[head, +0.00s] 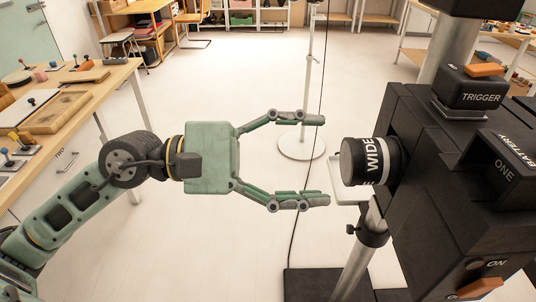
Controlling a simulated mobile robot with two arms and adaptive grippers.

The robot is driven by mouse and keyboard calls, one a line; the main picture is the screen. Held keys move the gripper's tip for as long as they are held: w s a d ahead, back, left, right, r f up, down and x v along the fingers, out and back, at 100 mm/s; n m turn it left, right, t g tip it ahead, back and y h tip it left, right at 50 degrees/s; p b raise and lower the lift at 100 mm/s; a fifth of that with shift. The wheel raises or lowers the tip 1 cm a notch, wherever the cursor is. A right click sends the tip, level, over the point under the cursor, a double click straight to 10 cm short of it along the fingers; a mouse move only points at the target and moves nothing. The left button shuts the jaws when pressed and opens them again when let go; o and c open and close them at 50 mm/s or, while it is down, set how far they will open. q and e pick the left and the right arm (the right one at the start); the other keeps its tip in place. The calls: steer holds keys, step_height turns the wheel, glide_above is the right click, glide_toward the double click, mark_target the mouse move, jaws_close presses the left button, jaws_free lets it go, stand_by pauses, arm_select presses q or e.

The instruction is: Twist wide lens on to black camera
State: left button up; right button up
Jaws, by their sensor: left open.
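The wide lens (368,161) is a short black cylinder with a white band reading "WIDE". It sits against the left face of the black camera (430,200), its axis roughly level. Whether it is fully seated cannot be told. The camera is a large boxy body on a stand at the right. My left gripper (321,160) comes in from the left with its fingers spread wide, pointing at the lens. It is open and empty, with a small gap between the fingertips and the lens. My right gripper does not show.
The camera carries a block marked "TRIGGER" (482,92) and a block marked "BATTERY ONE" (505,165). A metal stand pole (358,262) is below it. A wooden workbench (118,78) with trays is at the left. A thin pole on a round base (301,146) stands behind the gripper.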

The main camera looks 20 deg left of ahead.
arm_select(q)
steer(key=shift+v, duration=2.7)
